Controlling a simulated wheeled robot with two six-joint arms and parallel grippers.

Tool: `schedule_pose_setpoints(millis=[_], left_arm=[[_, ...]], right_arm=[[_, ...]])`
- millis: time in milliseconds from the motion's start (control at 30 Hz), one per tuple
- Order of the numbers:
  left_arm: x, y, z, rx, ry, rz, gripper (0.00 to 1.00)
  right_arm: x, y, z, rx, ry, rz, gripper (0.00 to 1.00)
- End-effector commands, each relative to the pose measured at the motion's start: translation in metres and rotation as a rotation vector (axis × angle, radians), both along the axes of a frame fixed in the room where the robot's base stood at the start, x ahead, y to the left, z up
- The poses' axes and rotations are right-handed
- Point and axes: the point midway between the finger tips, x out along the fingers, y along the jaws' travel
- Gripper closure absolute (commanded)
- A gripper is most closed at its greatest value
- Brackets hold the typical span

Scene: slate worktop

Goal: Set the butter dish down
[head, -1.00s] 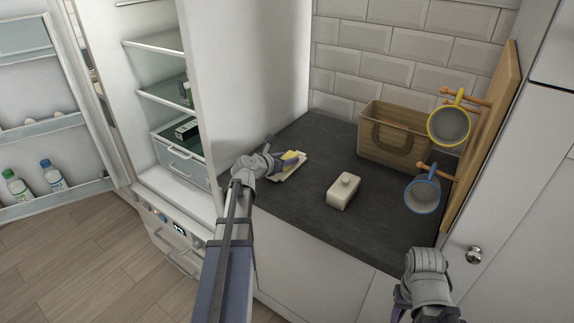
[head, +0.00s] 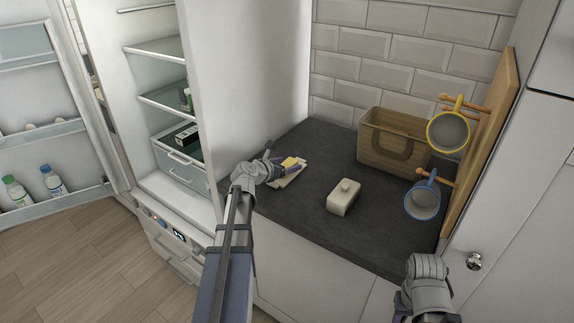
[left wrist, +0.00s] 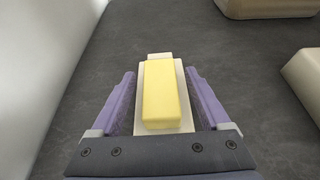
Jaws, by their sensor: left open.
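The butter dish (head: 291,178) is a flat white tray with a yellow block of butter (head: 291,163) on it, on the dark worktop near the fridge. In the left wrist view the dish (left wrist: 156,58) lies between the two purple fingers of my left gripper (left wrist: 158,78). The fingers stand apart, with a narrow gap to the dish at each side. In the head view my left gripper (head: 274,167) reaches it from the left. The white lid with a knob (head: 343,198) stands apart to the right. My right wrist shows at the bottom right; its jaws are not clear.
A wooden basket (head: 393,143) stands against the tiled wall. A yellow-rimmed mug (head: 448,132) and a blue-rimmed mug (head: 422,201) hang on pegs at the right. The fridge at the left is open. The worktop (head: 305,217) is clear in front of the lid.

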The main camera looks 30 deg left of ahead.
Motion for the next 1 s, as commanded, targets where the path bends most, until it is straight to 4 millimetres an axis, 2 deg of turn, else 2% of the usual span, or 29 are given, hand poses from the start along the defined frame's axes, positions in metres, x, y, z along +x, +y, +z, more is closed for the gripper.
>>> schedule_pose_setpoints(millis=[300,500,700,1000], left_arm=[[-0.060,0.003,0.028,0.000,0.000,0.003,0.20],[-0.092,0.006,0.040,0.000,0.000,0.002,0.20],[-0.108,0.008,0.045,0.000,0.000,0.001,0.20],[-0.110,0.009,0.046,0.000,0.000,0.000,0.20]], right_arm=[[0.000,0.000,0.028,0.000,0.000,0.000,0.50],[0.000,0.000,0.040,0.000,0.000,0.000,0.50],[0.000,0.000,0.045,0.000,0.000,0.000,0.50],[0.000,0.000,0.046,0.000,0.000,0.000,0.50]])
